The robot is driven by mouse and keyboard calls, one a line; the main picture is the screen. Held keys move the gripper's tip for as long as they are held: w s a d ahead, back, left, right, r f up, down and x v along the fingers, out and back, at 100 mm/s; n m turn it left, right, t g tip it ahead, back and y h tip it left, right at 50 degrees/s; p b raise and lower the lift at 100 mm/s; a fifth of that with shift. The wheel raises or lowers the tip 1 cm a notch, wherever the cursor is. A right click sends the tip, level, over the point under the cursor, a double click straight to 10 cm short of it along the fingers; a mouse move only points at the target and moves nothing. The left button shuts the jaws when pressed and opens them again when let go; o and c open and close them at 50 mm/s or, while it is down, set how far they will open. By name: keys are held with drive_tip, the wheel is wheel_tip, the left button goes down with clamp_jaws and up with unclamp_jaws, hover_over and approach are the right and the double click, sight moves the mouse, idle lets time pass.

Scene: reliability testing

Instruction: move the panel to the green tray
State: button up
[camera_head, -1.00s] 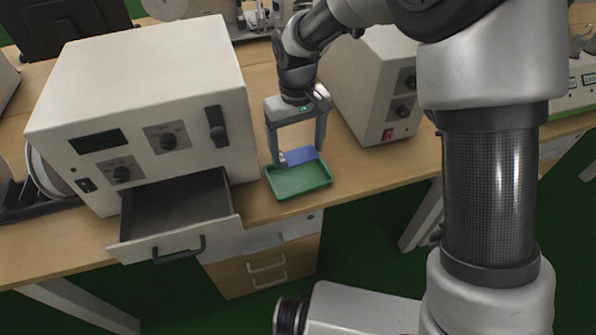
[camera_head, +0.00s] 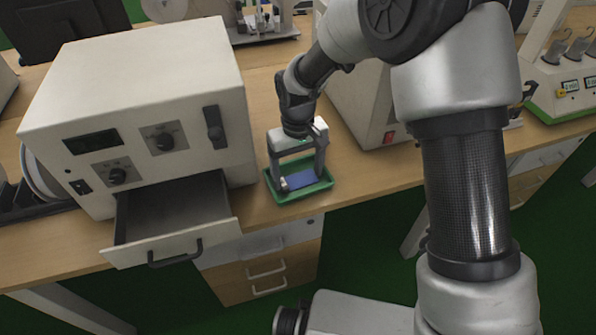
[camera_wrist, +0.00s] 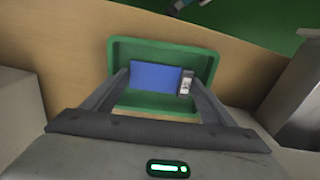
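The blue panel (camera_head: 301,180) is a flat rectangle with a small grey-white piece at one end. It lies level, within the outline of the green tray (camera_head: 307,193), on the bench's front edge. My gripper (camera_head: 303,178) points down over the tray, its fingers spread wide with the panel held between them. In the wrist view, the panel (camera_wrist: 156,76) spans between the fingertips (camera_wrist: 160,80) over the tray (camera_wrist: 165,46), the grey-white piece by the right finger. I cannot tell whether the panel touches the tray floor.
A large beige oven-like unit (camera_head: 140,85) with an open drawer (camera_head: 172,220) stands left of the tray. Another beige instrument (camera_head: 357,90) stands to the right, partly behind my arm. The wooden bench (camera_head: 265,85) is clear behind the tray.

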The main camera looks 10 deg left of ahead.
sight(298, 181)
drive_tip(key=shift+o, duration=0.4)
drive_tip(key=shift+r, duration=0.15)
wheel_tip(298, 181, up, 12)
drive_tip(key=p, duration=0.2)
drive_tip(key=shift+r+p, duration=0.15)
drive_tip(key=shift+p, duration=0.15)
drive_tip(key=s+d+r+m+t, duration=0.3)
drive_tip(key=s+d+r, duration=0.1)
drive_tip(key=d+r, duration=1)
drive_tip(key=s+d+r+m+t, duration=0.2)
drive_tip(key=s+d+m, duration=0.2)
drive_tip(key=s+d, duration=0.9)
drive_tip(key=shift+s+t, duration=0.2)
drive_tip(key=shift+t, duration=0.1)
drive_tip(key=shift+d, duration=0.1)
